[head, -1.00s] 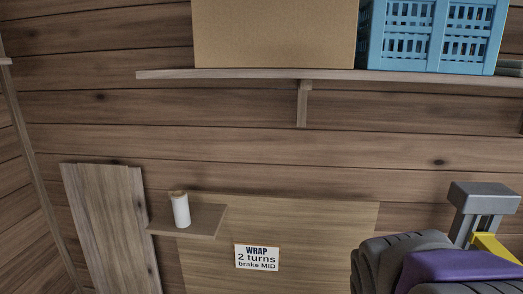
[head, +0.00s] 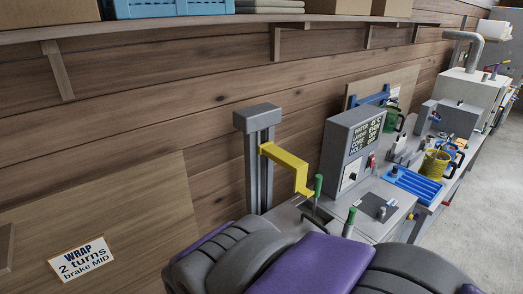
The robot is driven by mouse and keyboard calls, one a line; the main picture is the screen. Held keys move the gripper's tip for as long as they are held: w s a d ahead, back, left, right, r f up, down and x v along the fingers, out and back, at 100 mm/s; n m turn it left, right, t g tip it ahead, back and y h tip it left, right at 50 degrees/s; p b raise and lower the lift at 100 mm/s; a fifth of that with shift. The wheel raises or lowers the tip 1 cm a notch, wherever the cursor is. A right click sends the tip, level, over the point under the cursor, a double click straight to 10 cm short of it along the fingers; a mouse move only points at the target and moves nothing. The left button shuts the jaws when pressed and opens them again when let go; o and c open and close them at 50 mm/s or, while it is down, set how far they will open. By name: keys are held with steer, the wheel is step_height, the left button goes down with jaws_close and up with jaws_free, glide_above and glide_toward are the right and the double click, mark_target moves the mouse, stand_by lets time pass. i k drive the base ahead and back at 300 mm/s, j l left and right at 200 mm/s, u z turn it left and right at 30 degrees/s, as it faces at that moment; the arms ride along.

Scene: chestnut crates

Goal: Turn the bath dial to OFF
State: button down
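I cannot pick out the bath dial for sure. A grey box (head: 352,140) stands on the bench right of centre, with a dark sign of yellowish lettering, partly too small to read. Below the sign, a white plate (head: 349,173) on the box carries a small dark mark that may be a knob; its setting is unreadable. A grey-topped unit (head: 378,207) with a dark knob-like piece stands in front of it. My gripper is not in view.
Green-handled levers (head: 318,188) and a yellow bracket (head: 288,168) on a grey post (head: 259,160) stand left of the box. A blue tray (head: 412,184) and yellow mug (head: 434,164) sit beyond. Grey floor (head: 490,215) is clear at right. A grey-and-purple shape fills the bottom.

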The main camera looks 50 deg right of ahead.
mark_target(353, 175)
steer(key=z, duration=2.2)
steer(key=i+l, duration=0.3)
steer(key=i+l+u, duration=0.2)
steer(key=i+l, duration=0.1)
steer(key=l, duration=0.1)
